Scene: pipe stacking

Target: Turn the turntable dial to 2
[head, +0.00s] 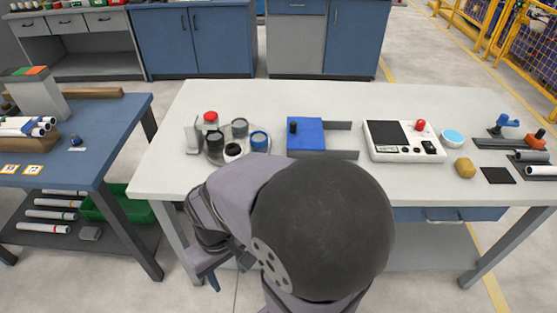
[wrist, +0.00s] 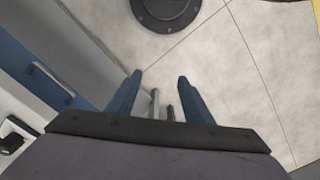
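The round turntable (head: 216,157) stands at the left of the white table, with several small jars on it. One jar has a red lid (head: 210,117), one a blue lid (head: 259,138), and others are black or grey. I cannot make out a dial or any numbers on it. My gripper (wrist: 158,78) is open and empty in the wrist view, its two blue fingers apart and pointing at the floor. In the head view, my arm hides most of it, low in front of the table's front edge and below the turntable.
The white table (head: 330,95) also holds a blue box with a black knob (head: 306,135), a device with a dark panel (head: 403,140) and a yellow lump (head: 465,167). A blue workbench (head: 115,130) stands left. The table's back strip is clear.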

